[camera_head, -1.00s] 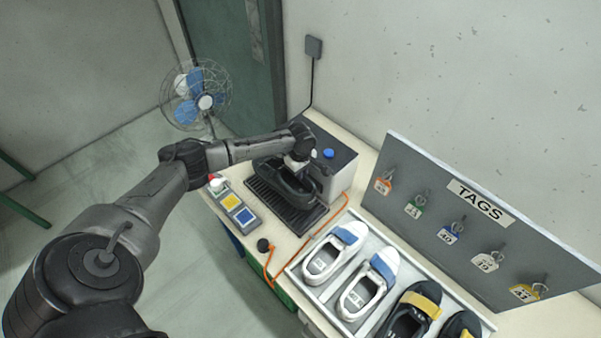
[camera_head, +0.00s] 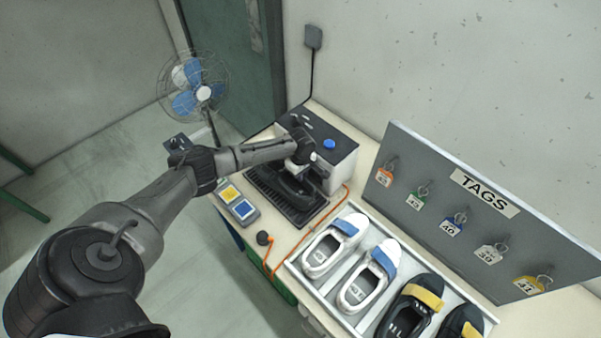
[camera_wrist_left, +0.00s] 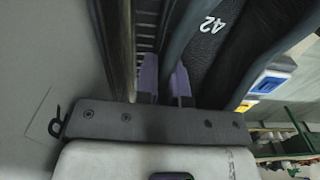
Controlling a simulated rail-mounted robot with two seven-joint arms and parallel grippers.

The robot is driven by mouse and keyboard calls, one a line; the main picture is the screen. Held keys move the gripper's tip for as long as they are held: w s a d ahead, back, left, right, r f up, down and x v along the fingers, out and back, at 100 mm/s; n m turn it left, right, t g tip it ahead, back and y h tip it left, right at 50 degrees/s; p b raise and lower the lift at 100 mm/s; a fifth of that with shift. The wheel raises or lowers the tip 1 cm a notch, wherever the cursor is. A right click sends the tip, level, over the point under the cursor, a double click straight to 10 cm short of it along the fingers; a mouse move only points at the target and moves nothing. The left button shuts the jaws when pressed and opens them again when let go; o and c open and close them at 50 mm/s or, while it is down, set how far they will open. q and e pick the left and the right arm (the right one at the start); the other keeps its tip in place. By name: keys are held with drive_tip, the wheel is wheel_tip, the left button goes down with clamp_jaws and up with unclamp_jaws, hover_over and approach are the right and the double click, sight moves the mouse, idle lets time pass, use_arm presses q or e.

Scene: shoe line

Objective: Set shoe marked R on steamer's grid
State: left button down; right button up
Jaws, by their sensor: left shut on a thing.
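My left gripper (camera_head: 294,168) is at the steamer (camera_head: 330,150), shut on the wall of a black shoe (camera_head: 290,187). In the left wrist view, the purple fingertips (camera_wrist_left: 166,82) pinch the shoe's edge, and the black insole (camera_wrist_left: 208,45) shows a white "42". No R is visible on this shoe. The shoe is over the steamer's black slatted grid (camera_head: 262,192); whether it touches the grid I cannot tell. Part of the grid shows in the left wrist view (camera_wrist_left: 146,25). The arm hides part of the shoe. My right gripper is not in view.
A tray (camera_head: 322,297) holds white shoes with blue straps (camera_head: 368,278) and black shoes with yellow straps (camera_head: 412,306). An orange cord (camera_head: 268,262) runs along the table. A tag board (camera_head: 450,215) stands behind the tray.

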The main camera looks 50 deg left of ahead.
use_arm(q)
drive_tip(key=c, duration=1.1)
unclamp_jaws()
drive_tip(key=shift+c, duration=0.2)
drive_tip(key=shift+r, duration=0.35)
wheel_tip(320, 180, up, 13)
drive_tip(key=shift+p, duration=0.4)
